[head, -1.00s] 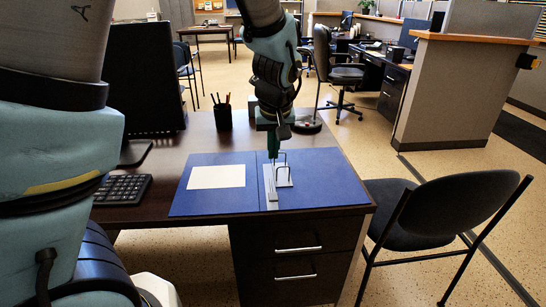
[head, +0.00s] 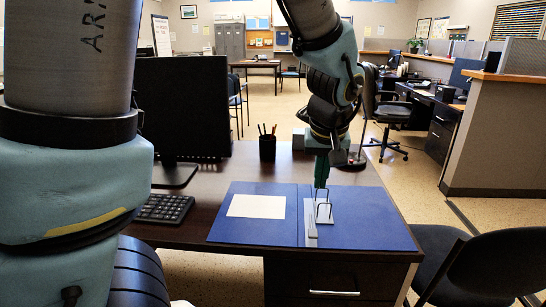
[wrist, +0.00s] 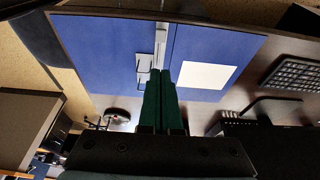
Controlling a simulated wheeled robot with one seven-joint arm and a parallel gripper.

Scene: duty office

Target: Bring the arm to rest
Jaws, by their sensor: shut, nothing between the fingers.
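My arm rises from the gripper to the top of the head view.
A white paper (head: 257,206) lies on the mat's left half. A keyboard (head: 164,208), a monitor (head: 185,108) and a pen cup (head: 267,147) stand on the dark desk. A black chair (head: 470,262) is at right.

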